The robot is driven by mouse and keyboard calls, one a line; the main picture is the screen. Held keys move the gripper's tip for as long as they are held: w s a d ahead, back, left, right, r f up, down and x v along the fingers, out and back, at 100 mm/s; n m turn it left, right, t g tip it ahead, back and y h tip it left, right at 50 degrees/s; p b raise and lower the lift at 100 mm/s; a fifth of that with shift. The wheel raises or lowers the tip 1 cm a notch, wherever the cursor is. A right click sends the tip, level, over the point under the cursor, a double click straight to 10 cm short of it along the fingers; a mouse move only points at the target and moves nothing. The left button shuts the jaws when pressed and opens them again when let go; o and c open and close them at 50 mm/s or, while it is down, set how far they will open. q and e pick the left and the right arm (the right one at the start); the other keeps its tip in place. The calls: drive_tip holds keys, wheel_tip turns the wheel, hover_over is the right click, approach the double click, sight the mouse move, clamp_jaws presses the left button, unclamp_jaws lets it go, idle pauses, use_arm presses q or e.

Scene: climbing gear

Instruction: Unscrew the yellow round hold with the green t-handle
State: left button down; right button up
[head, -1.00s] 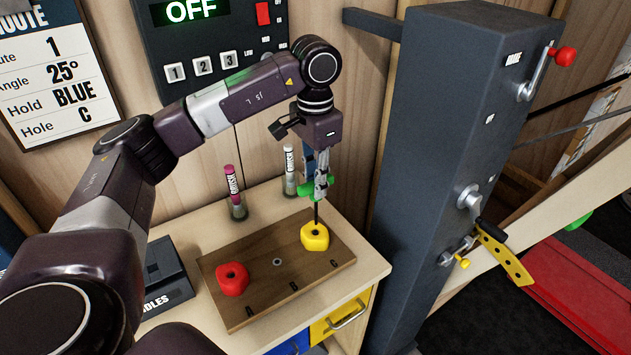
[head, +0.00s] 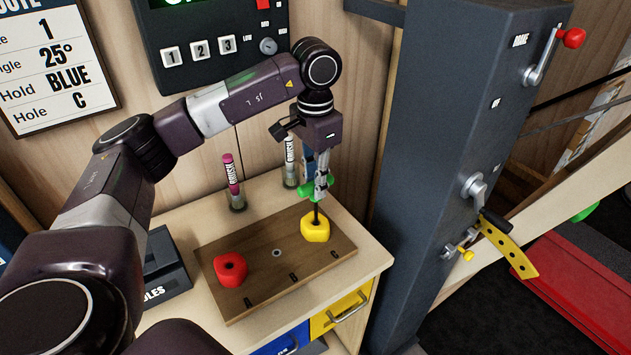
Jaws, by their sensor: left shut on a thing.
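The yellow round hold (head: 315,229) sits on the right part of a brown wooden board (head: 268,285) on the bench top. My left gripper (head: 315,184) is above it, pointing down, shut on the green t-handle (head: 306,190). The handle's dark shaft runs down to the top of the yellow hold. The tip's fit in the hold is hidden. My right gripper is out of view.
A red hold (head: 230,268) sits on the board's left part, with a bare hole between the holds. Two brush tubes (head: 234,185) stand behind the board. A dark box is at left. A grey column (head: 440,150) with cranks stands close at right.

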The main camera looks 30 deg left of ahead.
use_arm(q)
drive_tip(key=shift+f+b, duration=0.25)
drive_tip(key=shift+b, duration=0.05)
drive_tip(key=shift+n, duration=0.3)
drive_tip(key=n, duration=0.4)
drive_tip(key=shift+n, duration=0.3)
drive_tip(key=n, duration=0.5)
drive_tip(key=shift+n+p, duration=0.3)
drive_tip(key=shift+n, duration=0.1)
drive_tip(key=n, duration=0.5)
drive_tip(key=n+p, duration=0.1)
drive_tip(key=n, duration=0.5)
drive_tip(key=shift+d, duration=0.1)
drive_tip(key=shift+r, duration=0.1)
